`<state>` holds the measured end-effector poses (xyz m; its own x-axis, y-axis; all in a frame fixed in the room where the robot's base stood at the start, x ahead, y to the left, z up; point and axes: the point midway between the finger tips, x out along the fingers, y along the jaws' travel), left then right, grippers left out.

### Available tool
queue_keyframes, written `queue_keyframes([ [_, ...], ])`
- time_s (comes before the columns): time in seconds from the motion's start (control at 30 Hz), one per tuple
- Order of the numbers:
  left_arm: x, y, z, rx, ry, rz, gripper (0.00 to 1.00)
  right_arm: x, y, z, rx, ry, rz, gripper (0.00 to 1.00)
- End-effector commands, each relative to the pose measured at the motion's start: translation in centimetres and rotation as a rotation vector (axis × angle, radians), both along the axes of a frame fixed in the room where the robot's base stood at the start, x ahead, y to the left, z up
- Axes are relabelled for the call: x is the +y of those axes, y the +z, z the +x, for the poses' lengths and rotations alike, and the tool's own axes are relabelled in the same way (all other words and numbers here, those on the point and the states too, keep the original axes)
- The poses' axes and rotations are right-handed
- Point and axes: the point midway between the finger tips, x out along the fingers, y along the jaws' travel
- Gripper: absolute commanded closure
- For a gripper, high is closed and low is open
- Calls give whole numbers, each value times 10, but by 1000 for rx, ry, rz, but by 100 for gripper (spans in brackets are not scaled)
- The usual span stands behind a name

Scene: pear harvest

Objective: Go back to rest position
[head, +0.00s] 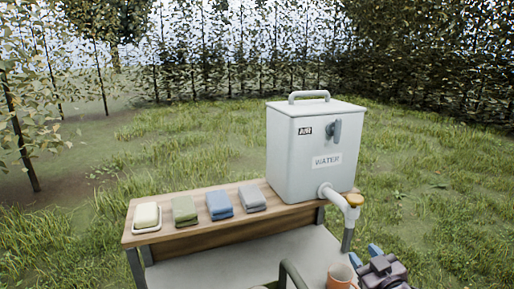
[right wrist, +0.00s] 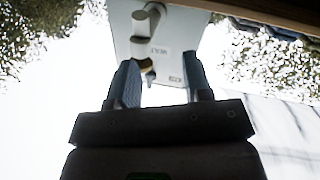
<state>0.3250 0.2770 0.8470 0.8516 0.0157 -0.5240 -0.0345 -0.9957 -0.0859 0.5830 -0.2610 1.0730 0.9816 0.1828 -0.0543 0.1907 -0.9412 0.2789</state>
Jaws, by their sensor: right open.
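My right gripper (head: 363,256) is at the bottom right of the head view, with its blue fingers apart. It is beside an orange cup (head: 340,277) and below the outlet pipe of the water tank (head: 300,150). In the right wrist view my right gripper (right wrist: 160,75) is open, with nothing held between its fingers. The pale tank (right wrist: 180,35) and its pipe show beyond the fingertips, upside down. My left gripper is not in view.
A wooden shelf (head: 190,238) carries a soap dish (head: 146,230), a green cloth (head: 184,210), a blue cloth (head: 219,205) and a grey cloth (head: 252,198). A grey curved handle (head: 292,272) rises at the bottom edge. Grass and trees lie behind.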

Motion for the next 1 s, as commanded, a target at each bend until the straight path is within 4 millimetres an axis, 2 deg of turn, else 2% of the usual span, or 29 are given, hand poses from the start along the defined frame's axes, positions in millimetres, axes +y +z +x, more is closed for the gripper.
queue_keyframes([
  [0.03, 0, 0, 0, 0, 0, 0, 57, -1, -22, -17, 34, -16, 9, 54],
  [0.2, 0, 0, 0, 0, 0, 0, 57, -5, -84, -70, 139, -72, 31, 54],
  [0.5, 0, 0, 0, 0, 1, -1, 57, -11, -178, -181, 360, -184, 102, 54],
  [0.6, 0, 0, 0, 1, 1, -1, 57, -12, -200, -214, 425, -216, 124, 54],
  [0.73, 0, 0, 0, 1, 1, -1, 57, -14, -218, -244, 483, -243, 136, 54],
  [0.87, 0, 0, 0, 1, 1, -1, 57, -16, -225, -257, 508, -253, 136, 54],
  [1.0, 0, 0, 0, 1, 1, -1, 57, -17, -226, -259, 512, -254, 136, 54],
])
